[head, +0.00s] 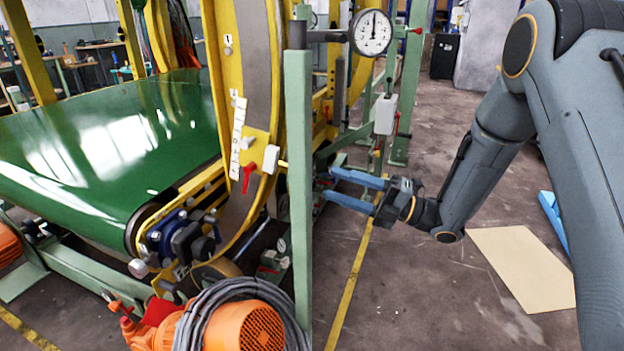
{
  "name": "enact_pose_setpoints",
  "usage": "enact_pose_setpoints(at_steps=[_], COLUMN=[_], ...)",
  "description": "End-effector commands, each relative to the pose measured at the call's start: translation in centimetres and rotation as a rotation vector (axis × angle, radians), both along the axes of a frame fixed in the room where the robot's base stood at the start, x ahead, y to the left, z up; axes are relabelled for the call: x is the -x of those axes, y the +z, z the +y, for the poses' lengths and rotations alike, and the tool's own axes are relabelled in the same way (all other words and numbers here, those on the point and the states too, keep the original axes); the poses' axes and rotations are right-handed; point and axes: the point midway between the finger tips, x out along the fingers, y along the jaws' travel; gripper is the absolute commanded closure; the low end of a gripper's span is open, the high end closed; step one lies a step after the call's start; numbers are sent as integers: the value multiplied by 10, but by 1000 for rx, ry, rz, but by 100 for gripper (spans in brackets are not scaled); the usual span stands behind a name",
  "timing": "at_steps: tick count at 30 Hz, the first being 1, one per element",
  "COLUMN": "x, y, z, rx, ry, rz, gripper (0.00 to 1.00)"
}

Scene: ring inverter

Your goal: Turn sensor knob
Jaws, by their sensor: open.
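My gripper (331,184) is right of centre, with its two blue fingers spread apart and pointing left. Nothing shows between the fingers. Their tips are close to the green frame behind the upright post, and I cannot tell whether they touch anything. No label marks which part is the sensor knob.
A green upright post (298,190) stands between the ring and my gripper. A round dial gauge (371,33) hangs above on a bar. The green conveyor belt (110,150) fills the left. An orange motor (240,328) with coiled cable is in front. The floor at right is mostly clear.

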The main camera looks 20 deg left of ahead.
Motion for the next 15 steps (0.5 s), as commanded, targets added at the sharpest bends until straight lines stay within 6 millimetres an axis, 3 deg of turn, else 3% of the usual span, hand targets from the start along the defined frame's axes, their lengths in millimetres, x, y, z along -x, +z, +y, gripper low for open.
enact_pose_setpoints(at_steps=[9, 15], x=[2, 2], y=[12, 16], z=[47, 65], rx=[0, 1], ry=[1, -1], rz=[0, 1], gripper=[51, 51])
